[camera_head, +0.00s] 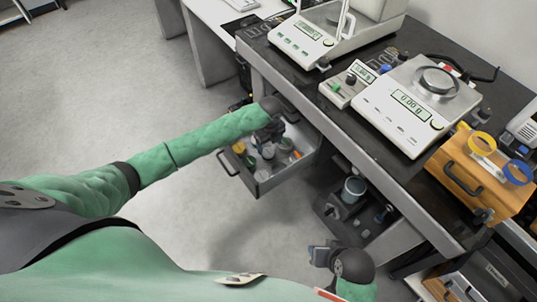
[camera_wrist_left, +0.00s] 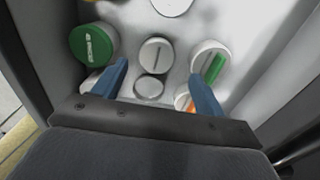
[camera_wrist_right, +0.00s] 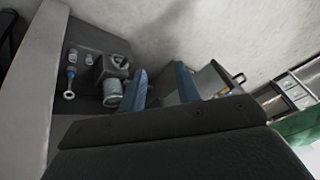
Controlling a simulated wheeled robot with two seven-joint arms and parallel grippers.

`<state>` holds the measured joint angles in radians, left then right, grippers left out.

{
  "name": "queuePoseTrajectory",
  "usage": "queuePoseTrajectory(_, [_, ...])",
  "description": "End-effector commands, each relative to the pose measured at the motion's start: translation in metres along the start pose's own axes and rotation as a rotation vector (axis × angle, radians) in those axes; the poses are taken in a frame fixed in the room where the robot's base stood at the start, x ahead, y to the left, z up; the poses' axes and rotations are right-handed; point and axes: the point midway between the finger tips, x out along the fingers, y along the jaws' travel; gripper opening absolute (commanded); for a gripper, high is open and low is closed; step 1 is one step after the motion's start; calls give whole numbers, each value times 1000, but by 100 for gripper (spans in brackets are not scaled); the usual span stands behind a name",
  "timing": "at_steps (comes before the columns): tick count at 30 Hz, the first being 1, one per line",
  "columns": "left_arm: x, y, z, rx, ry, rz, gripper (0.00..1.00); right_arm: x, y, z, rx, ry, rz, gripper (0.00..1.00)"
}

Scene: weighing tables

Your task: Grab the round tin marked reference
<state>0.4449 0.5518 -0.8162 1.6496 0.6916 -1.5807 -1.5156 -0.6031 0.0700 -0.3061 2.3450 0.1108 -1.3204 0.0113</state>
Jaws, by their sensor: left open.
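Two round white-lidded containers, one farther (camera_wrist_left: 155,52) and one nearer (camera_wrist_left: 148,87), show between the open fingers, with nothing gripped. In the head view my left gripper hangs over the drawer and hides part of its contents. My right gripper (camera_wrist_right: 160,68) is open and empty, away from the drawer.
Above are the dark bench (camera_head: 330,100), balances (camera_head: 418,105) and a wooden box (camera_head: 480,180). A lower shelf holds a metal can (camera_head: 353,190). The floor at left is clear.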

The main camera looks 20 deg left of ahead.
Motion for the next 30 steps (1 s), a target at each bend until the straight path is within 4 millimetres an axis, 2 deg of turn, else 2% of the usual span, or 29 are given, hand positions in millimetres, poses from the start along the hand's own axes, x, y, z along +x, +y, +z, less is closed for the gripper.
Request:
queuePoseTrajectory(15, [56,6,2,-3,0,2,72,-14,7,0,5,-30,22,33])
queuePoseTrajectory(24, [61,6,3,-2,-1,1,72,-14,8,1,6,-33,24,33])
queuePoseTrajectory(26, [61,6,3,-2,-1,1,62,-14,8,1,5,-33,24,33])
queuePoseTrajectory(30, [61,6,3,-2,-1,1,34,-15,8,1,5,-33,23,33])
